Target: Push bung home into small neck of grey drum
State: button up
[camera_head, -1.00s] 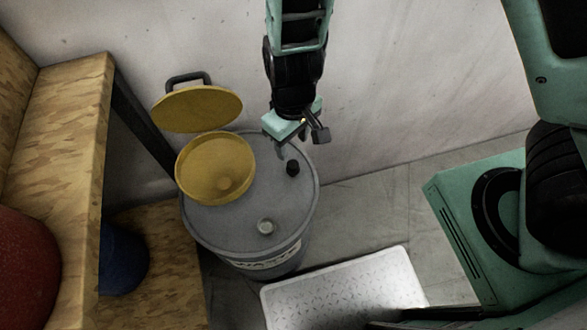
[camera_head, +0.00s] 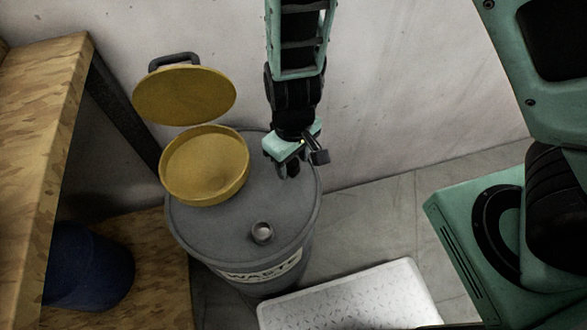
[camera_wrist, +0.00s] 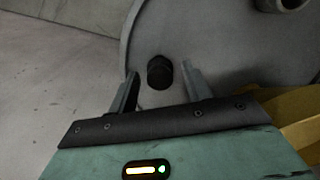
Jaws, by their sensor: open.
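The grey drum (camera_head: 225,232) stands upright against the wall. In the wrist view, its lid (camera_wrist: 225,40) fills the top. A black bung (camera_wrist: 160,72) stands up from the lid close to its rim, between my fingers and apart from both. I cannot tell how deep it sits, and the small neck under it is hidden. My gripper (camera_head: 288,168) is open over the back right of the lid; it also shows in the wrist view (camera_wrist: 160,78). In the head view it covers most of the bung.
A yellow funnel (camera_head: 204,165) with its lid (camera_head: 184,95) raised stands on the drum's left side. A pale round fitting (camera_head: 262,232) is at the lid's front. A wooden shelf (camera_head: 45,140) and blue container (camera_head: 88,270) are left. A white tray (camera_head: 350,300) lies front right.

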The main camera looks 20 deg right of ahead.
aim_at(292, 162)
jog(key=c, duration=1)
jog(key=shift+r+p, duration=4.35)
jog(key=shift+p, duration=0.2)
jog(key=shift+f, duration=0.1)
jog(key=shift+o, duration=0.6)
jog(key=shift+c, duration=0.4)
